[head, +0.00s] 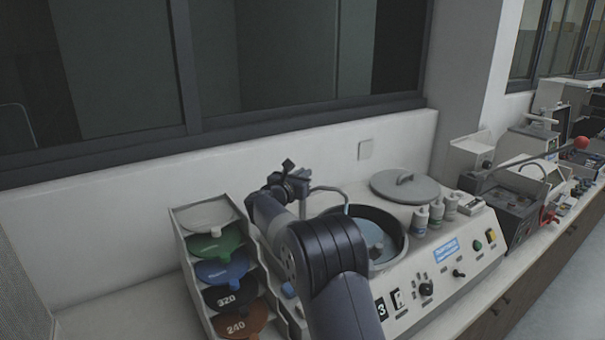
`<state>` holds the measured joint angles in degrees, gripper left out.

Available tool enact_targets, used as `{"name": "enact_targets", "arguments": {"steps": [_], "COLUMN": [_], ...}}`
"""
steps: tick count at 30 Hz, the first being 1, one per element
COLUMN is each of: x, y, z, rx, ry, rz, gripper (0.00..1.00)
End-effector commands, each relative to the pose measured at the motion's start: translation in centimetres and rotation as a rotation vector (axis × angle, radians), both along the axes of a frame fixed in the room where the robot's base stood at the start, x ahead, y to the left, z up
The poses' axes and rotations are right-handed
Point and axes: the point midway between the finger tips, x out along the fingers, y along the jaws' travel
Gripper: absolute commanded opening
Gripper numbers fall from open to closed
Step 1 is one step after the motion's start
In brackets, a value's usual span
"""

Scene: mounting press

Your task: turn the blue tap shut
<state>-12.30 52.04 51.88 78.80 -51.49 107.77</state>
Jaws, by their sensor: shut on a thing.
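My gripper (298,190) is at the far end of my arm, beside the base of a curved metal spout (327,189) behind the round polishing bowl. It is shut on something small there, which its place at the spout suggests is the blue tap. The tap itself is hidden behind my gripper and wrist, so I cannot see how far it is turned. The spout reaches over the bowl (399,226), which holds a grey-blue disc (382,253).
A rack (179,233) of coloured discs stands close to the left of my arm. The machine's control panel (454,277) faces front. More equipment (505,205) stands further right.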

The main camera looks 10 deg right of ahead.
Motion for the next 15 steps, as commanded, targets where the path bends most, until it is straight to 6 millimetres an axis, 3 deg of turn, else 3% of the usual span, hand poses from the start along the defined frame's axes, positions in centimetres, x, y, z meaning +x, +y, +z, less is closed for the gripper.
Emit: {"name": "enact_targets", "arguments": {"steps": [15], "x": [0.08], "y": [0.08], "z": [0.11], "rx": [-0.001], "ry": [-0.002], "rz": [-0.319], "gripper": [0.0]}}
